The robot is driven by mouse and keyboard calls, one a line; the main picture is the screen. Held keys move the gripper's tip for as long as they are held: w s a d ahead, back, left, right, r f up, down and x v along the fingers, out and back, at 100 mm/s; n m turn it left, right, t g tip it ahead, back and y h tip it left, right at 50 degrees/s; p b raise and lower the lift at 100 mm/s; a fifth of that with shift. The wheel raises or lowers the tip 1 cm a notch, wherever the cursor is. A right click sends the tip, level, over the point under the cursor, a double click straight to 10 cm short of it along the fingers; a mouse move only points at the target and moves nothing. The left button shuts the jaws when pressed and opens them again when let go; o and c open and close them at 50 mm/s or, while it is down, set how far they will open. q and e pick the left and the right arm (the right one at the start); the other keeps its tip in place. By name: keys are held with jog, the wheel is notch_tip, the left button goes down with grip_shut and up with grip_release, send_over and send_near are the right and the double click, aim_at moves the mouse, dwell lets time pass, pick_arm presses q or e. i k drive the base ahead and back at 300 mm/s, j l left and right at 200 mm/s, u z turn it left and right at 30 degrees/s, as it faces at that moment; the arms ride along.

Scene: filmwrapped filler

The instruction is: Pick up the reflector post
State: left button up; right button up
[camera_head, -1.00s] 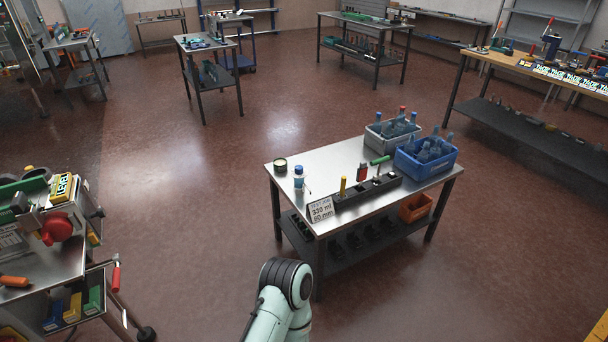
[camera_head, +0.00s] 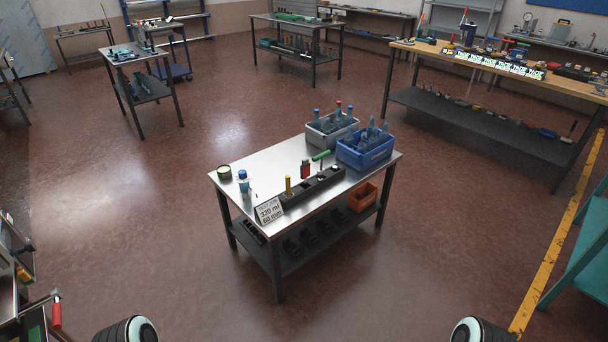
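I cannot make out for certain which thing is the reflector post. On the steel table (camera_head: 243,172) ahead, a black block rack (camera_head: 312,188) holds small upright items. One is a slim yellow post (camera_head: 288,185) at its left end. Another is a red and dark item (camera_head: 305,169) behind its middle. A green-handled tool (camera_head: 321,155) lies near the back. A blue-capped bottle (camera_head: 243,182) stands at the left. Only rounded links of my two arms show at the bottom edge. Neither gripper is in view.
A grey crate (camera_head: 316,138) and a blue crate (camera_head: 347,160) of bottles stand at the table's back right. A sign (camera_head: 268,211) leans at its front. An orange bin (camera_head: 362,197) is on the lower shelf. Floor is clear around the table. A teal bench (camera_head: 585,255) is at right.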

aim_at(305, 168)
jog(key=i+u, duration=0.1)
jog(key=u, duration=0.9)
jog(key=i+l+u, duration=0.1)
jog(key=l+u, duration=1.2)
jog(key=l, duration=0.8)
jog(key=k+l, duration=0.1)
jog(key=l, duration=0.45)
jog(key=l+u, duration=0.1)
jog(key=l, duration=0.45)
jog(key=k, duration=0.05)
